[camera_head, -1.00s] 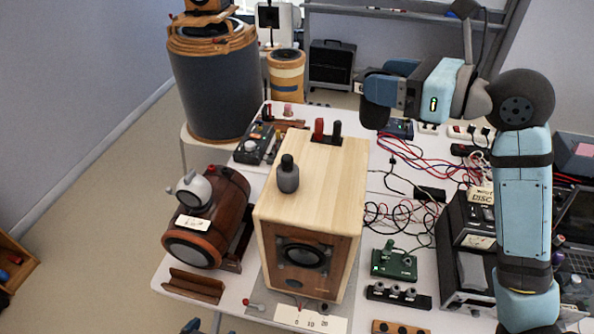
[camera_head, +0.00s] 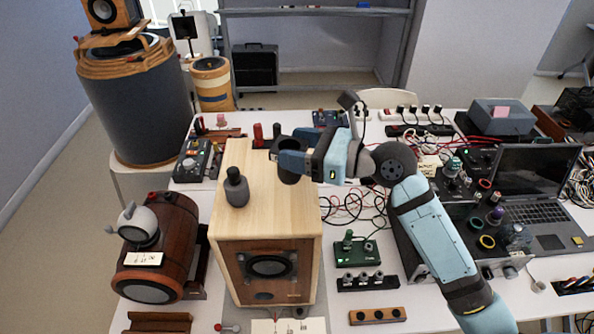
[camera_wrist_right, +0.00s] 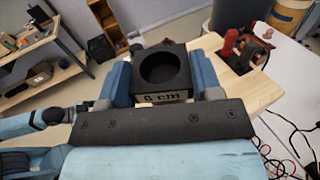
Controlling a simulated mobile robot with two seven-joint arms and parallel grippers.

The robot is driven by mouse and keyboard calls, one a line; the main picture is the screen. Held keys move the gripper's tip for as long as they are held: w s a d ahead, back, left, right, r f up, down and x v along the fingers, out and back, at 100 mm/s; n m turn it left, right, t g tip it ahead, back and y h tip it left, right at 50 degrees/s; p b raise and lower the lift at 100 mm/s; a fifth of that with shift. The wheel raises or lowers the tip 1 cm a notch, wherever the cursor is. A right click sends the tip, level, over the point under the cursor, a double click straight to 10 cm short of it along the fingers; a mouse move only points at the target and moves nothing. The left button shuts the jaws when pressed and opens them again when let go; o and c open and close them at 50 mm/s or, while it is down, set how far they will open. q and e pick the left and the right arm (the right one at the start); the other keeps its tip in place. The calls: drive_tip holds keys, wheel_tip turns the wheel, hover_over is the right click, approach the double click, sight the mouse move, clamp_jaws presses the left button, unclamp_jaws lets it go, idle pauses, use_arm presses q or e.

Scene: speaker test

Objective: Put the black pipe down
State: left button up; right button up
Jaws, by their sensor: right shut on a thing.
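The black pipe (camera_head: 291,167) is a short, dark piece with a round opening facing up. It is in my right gripper (camera_head: 290,158), over the right part of the light wooden speaker box's top (camera_head: 262,205). In the right wrist view the pipe (camera_wrist_right: 165,92) sits between the two blue fingers of my right gripper (camera_wrist_right: 165,82), with a "6 cm" label on its near side. I cannot tell whether the pipe touches the wood.
A dark grey bottle-shaped piece (camera_head: 236,188) stands on the box top, left of the pipe. Red and black posts (camera_head: 258,135) are behind. A brown barrel-shaped speaker (camera_head: 158,240) is at the left. A green board (camera_head: 357,253) and cables are right of the box.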

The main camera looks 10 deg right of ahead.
wheel_tip(320, 180, down, 6)
drive_tip(key=shift+r, duration=0.25)
drive_tip(key=o, duration=0.9)
